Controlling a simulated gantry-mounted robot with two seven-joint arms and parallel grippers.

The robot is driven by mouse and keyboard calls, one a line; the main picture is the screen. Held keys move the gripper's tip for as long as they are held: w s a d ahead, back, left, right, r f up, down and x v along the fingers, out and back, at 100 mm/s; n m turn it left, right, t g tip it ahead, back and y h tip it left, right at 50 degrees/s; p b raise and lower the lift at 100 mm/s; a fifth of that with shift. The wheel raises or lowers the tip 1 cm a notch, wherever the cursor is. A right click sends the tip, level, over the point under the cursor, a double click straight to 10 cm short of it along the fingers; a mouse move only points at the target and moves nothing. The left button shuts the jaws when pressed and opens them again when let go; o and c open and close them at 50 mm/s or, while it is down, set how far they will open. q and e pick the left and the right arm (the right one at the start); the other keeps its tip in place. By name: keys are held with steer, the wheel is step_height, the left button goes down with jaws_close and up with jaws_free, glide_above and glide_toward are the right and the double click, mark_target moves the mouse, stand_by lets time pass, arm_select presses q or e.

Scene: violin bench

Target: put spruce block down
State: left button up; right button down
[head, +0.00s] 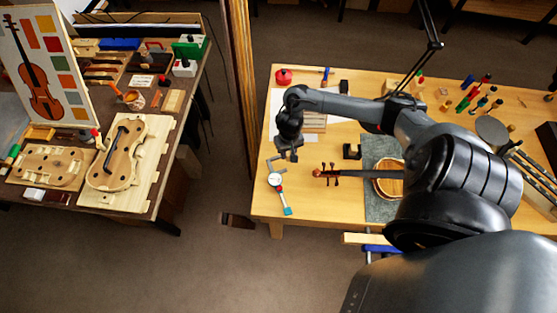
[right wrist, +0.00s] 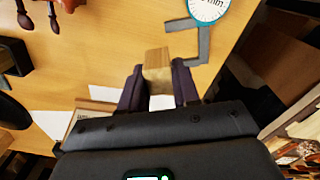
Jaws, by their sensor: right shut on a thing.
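The spruce block (right wrist: 157,57) is a small pale wooden block. In the right wrist view it sits between the two dark fingers of my right gripper (right wrist: 158,82), which is shut on it. In the head view my right gripper (head: 287,154) points down over the left part of the light wooden bench (head: 305,205), and the block is not clear there. I cannot tell whether the block touches the bench top. My left gripper is not in view.
A dial caliper (head: 275,180) lies just in front of the gripper; its dial also shows in the right wrist view (right wrist: 208,8). A violin (head: 388,182) lies to the right, its scroll towards the gripper. A red pot (head: 283,76) stands at the back left. Bare bench lies between caliper and scroll.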

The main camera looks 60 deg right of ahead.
steer(key=w, duration=0.1)
steer(key=w+a+f, duration=0.1)
steer(key=w+f, duration=0.1)
steer(key=shift+a+b, duration=0.3)
steer(key=shift+a, duration=0.05)
steer(key=shift+f+b, duration=0.7)
steer(key=shift+f, duration=1.3)
steer(key=shift+f, duration=0.15)
steer(key=c, duration=0.8)
jaws_free()
